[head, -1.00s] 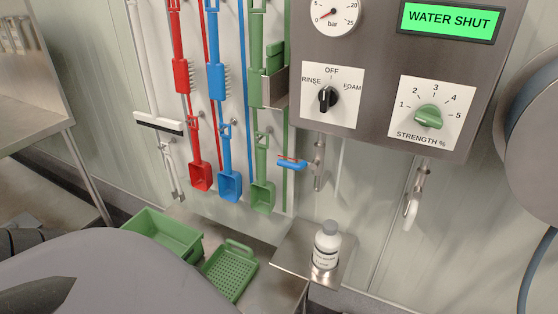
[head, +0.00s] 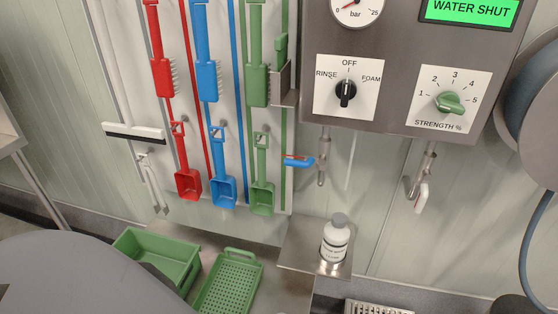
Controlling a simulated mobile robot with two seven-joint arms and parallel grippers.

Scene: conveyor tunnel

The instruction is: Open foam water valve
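The control box (head: 410,50) on the wall has a green display (head: 470,10) reading WATER SHUT. Below it, a black selector knob (head: 346,92) stands upright on a plate marked RINSE, OFF and FOAM, towards OFF. A green knob (head: 449,102) sits on the STRENGTH % plate. Under the box's left part, a valve with a blue lever (head: 299,161) is on a short vertical pipe (head: 322,170). The lever points left, roughly crosswise to the pipe. A second pipe with a pale lever (head: 421,197) hangs under the right part. Neither gripper shows.
A white bottle (head: 334,241) stands on a steel shelf (head: 300,262) below the valve. Red, blue and green brushes and scoops (head: 222,190) hang left of the valve. Green trays (head: 226,284) lie lower left. A hose reel (head: 532,85) is at right. The space before the valve looks clear.

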